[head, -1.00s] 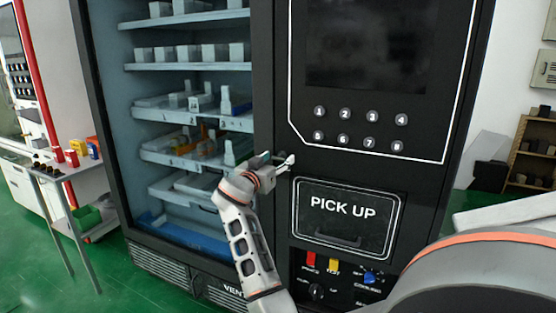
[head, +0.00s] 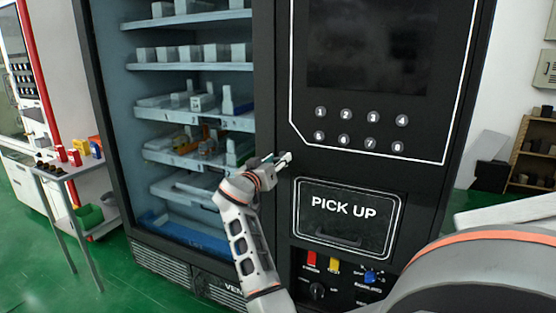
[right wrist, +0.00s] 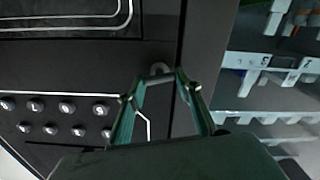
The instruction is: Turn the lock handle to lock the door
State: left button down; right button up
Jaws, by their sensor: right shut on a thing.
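The black vending machine has a glass door (head: 200,120) on its left, which looks closed against the front panel. My right gripper (head: 283,160) is at the narrow black strip between the glass and the button panel. In the right wrist view, the fingers (right wrist: 160,85) are shut on the small grey lock handle (right wrist: 160,68), close to the dark seam beside the glass. Only part of the handle shows, with a rounded end past the fingertips. In the head view the gripper mostly hides it, so its exact angle is hard to tell. My left gripper is not in view.
The round number buttons (head: 346,115) and the PICK UP hatch (head: 347,218) are right of and below the gripper. Coloured switches (head: 333,265) sit lower down. A side table (head: 65,170) with small boxes stands at the left. Shelves with goods are behind the glass.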

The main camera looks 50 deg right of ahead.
jog(key=shift+r+n, duration=0.2)
jog(key=shift+n, duration=0.7)
jog(key=shift+n+p, duration=0.55)
jog(key=shift+n, duration=0.45)
jog(key=shift+w+n+p, duration=0.1)
jog(key=shift+n+p, duration=0.3)
jog(key=shift+n, duration=0.5)
jog(key=n+p, duration=0.1)
jog(key=n, duration=0.1)
jog(key=shift+n, duration=0.3)
jog(key=shift+n+p, duration=0.6)
jog(key=shift+n, duration=0.3)
jog(key=n+p, duration=0.2)
jog(key=n, duration=0.2)
jog(key=shift+f, duration=0.15)
pick_arm(q)
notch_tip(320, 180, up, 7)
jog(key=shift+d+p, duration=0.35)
jog(key=shift+p, duration=0.1)
pick_arm(e)
jog(key=shift+n, duration=0.5)
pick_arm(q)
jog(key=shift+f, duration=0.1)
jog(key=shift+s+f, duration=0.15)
pick_arm(e)
jog(key=shift+f, duration=0.1)
